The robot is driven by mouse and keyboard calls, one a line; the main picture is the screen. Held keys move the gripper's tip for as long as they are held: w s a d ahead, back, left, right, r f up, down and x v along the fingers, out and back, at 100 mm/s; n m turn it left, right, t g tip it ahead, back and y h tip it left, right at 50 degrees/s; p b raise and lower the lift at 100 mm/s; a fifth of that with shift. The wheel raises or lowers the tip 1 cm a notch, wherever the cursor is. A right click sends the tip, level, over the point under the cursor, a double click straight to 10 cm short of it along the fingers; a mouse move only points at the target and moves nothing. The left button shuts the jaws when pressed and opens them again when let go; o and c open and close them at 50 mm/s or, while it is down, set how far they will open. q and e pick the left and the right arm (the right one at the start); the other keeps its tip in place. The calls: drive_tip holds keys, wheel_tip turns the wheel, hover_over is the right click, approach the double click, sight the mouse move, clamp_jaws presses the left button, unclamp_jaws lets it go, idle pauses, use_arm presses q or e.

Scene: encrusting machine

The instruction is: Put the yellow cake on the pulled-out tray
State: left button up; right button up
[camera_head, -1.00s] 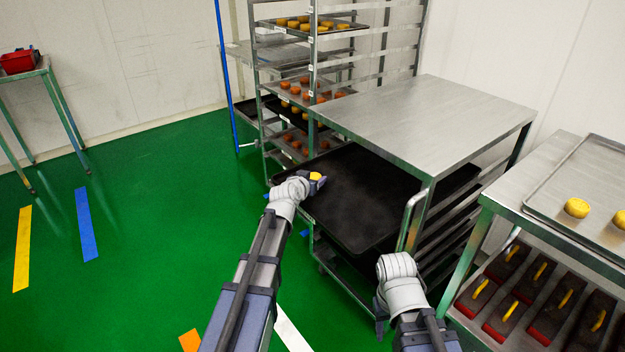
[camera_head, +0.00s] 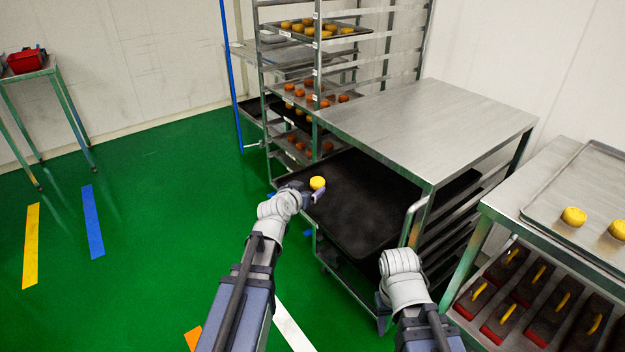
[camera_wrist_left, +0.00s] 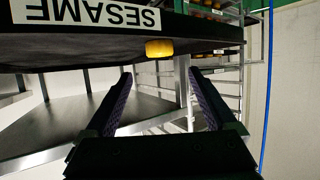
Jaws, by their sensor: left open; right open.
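The yellow cake (camera_head: 317,183) sits on the pulled-out black tray (camera_head: 362,205), near its far left corner. My left gripper (camera_head: 310,194) is open beside the cake, at the tray's left edge. In the left wrist view, which looks upside down, the cake (camera_wrist_left: 159,48) is beyond the two spread fingers (camera_wrist_left: 158,92) and apart from them. The tray edge there carries a label reading SESAME (camera_wrist_left: 88,12). My right gripper (camera_head: 381,308) is low in front of the rack, mostly hidden behind its own wrist.
A steel-topped rack (camera_head: 430,125) holds the tray. A tall rack (camera_head: 318,75) with trays of cakes stands behind. At right, a table has a tray (camera_head: 545,205) with two yellow cakes, and red-and-black blocks (camera_head: 550,300) below.

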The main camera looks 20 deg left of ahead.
use_arm(q)
drive_tip(key=shift+p+v, duration=0.45)
drive_tip(key=shift+v, duration=1.25)
